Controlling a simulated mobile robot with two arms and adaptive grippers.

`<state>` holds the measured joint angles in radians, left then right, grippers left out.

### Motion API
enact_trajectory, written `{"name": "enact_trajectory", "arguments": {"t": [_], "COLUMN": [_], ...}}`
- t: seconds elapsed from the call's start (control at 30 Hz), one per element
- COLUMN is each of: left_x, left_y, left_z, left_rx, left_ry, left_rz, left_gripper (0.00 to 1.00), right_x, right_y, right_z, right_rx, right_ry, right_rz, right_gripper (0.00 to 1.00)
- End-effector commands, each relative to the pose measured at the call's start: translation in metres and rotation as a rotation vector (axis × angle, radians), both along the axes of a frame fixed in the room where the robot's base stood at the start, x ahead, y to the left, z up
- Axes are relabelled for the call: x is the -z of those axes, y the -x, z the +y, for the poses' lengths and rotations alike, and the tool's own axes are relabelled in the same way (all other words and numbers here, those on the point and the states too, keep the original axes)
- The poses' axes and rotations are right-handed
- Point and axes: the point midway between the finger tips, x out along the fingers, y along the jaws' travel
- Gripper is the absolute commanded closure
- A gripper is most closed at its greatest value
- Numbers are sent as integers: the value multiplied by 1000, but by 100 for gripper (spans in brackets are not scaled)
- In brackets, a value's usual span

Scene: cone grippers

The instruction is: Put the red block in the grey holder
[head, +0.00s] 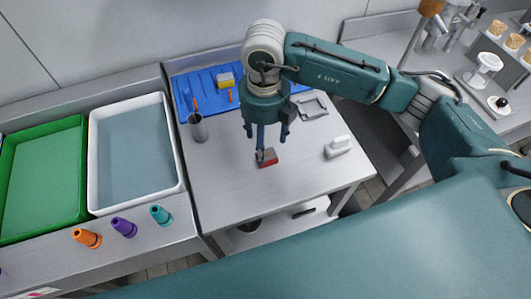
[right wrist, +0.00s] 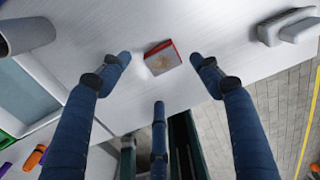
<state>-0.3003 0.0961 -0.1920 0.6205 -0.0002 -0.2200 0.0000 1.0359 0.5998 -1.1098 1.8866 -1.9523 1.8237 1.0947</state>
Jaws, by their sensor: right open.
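The red block (head: 267,164) lies on the light steel table, its top partly brownish grey; it also shows in the right wrist view (right wrist: 152,49). My right gripper (head: 266,139) points down close over the block. Its three blue fingers are spread and hold nothing. In the right wrist view the block lies beyond and between the two side fingertips. In the head view one finger overlaps the block's left part; I cannot tell whether it touches. My left gripper is not in view.
A grey cup (head: 198,128) with orange-tipped sticks stands left. A white object (head: 338,147) stands right of the block. White (head: 178,150) and green (head: 80,150) trays are left. The table's front is clear.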

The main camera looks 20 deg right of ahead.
Motion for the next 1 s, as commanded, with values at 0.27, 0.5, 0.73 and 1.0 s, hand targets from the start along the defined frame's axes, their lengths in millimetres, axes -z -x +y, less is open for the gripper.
{"name": "enact_trajectory", "arguments": {"t": [0.27, 0.5, 0.73, 1.0], "left_x": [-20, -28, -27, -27], "left_y": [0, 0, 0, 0], "left_z": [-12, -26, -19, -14], "left_rx": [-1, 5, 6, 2], "left_ry": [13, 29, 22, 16], "left_rz": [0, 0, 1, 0], "left_gripper": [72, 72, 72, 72], "right_x": [24, 55, 58, 58], "right_y": [2, 1, 0, 0], "right_z": [-2, -2, -2, -2], "right_rx": [1, -1, -2, -2], "right_ry": [1, 0, 0, -1], "right_rz": [5, 1, -1, -1], "right_gripper": [36, 36, 36, 88]}}
